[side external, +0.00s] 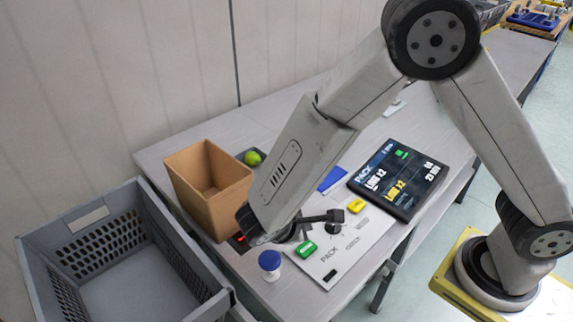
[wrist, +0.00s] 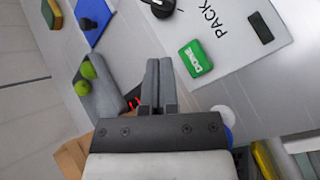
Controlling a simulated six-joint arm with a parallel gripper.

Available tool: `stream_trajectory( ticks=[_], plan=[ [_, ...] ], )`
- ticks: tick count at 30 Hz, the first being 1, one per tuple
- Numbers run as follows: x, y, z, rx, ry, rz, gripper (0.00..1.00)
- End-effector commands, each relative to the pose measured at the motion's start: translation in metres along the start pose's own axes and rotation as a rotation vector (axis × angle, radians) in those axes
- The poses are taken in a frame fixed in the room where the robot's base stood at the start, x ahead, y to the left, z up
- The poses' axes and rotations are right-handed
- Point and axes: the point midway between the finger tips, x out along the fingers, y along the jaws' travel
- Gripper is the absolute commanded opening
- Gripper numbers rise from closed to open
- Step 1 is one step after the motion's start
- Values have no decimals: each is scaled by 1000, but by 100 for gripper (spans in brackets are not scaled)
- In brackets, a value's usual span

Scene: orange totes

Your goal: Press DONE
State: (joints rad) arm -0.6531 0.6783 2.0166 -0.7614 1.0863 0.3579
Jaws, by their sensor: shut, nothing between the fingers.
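The green DONE button (side external: 306,249) sits on the white panel (side external: 318,272) marked PACK. In the wrist view the DONE button (wrist: 195,58) shows ahead and to the right of my fingertips, uncovered. My gripper (side external: 336,215) is shut and empty, with its fingers apart from the button in the side view. Its closed fingers (wrist: 158,62) show in the middle of the wrist view. The exact height above the panel is hard to tell.
A cardboard box (side external: 188,168) and grey tote (side external: 210,290) are at left. A dark screen (side external: 408,207) lies right of the panel. Green fruit (wrist: 88,70) lies in a tray.

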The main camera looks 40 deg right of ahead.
Motion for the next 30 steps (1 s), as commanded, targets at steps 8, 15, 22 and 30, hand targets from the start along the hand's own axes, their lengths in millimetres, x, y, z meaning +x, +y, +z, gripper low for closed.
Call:
stream_trajectory(
  ticks=[8,15,22,30],
  plan=[
    [21,-15,-14,-3,-3,0,0],
    [30,-22,-22,-1,0,0,0],
    [33,-24,-23,0,-1,0,0],
    [32,-24,-23,0,0,0,0]
  ],
)
